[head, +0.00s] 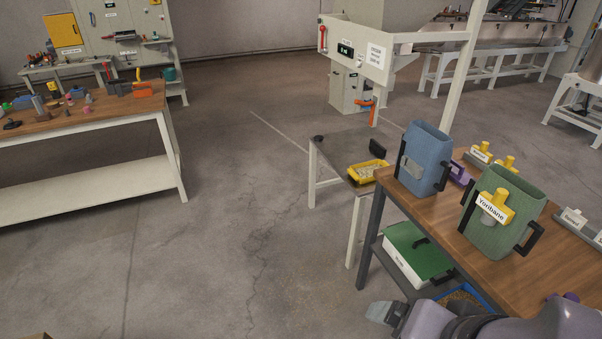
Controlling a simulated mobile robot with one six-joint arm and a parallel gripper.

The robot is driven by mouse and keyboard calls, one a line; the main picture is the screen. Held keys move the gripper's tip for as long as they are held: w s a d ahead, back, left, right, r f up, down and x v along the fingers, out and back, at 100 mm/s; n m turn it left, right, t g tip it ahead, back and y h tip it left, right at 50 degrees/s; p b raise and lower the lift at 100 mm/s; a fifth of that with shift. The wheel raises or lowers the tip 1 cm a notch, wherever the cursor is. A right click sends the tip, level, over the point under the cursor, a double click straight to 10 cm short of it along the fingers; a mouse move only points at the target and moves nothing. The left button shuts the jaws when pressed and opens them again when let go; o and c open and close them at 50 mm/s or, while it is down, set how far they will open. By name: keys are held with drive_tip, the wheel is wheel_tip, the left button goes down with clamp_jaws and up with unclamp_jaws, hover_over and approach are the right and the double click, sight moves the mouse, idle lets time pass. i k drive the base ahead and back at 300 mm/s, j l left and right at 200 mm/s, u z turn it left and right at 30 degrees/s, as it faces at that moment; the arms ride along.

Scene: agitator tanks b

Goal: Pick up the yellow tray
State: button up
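The yellow tray (366,172) is a small shallow tray with pale contents. It sits at the near right end of a low grey-topped table (340,150) in the head view, right of the middle. Its right end lies close to the wooden table's corner and the blue bin. My arm shows at the bottom right, purple and black. A grey end part (381,312) of it points left, well in front of and below the tray, apart from it. Its fingers cannot be made out clearly, so whether it is open or shut does not show.
A wooden table (515,283) at right bears a blue bin (425,152) and a green bin (503,205) with black handles. Below are a green-lidded box (416,254) and a blue tray (474,291). Another wooden table (100,113) stands left. The middle floor is clear.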

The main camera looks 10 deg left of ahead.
sight(362, 172)
drive_tip(key=i+j, duration=0.15)
drive_tip(key=i, duration=0.4)
drive_tip(key=i+j, duration=0.1)
drive_tip(key=i, duration=0.45)
drive_tip(key=i+j, duration=0.15)
drive_tip(key=i, duration=0.45)
drive_tip(key=i+j, duration=0.15)
drive_tip(key=i, duration=0.4)
drive_tip(key=i+j, duration=0.1)
drive_tip(key=i, duration=0.45)
drive_tip(key=z, duration=0.05)
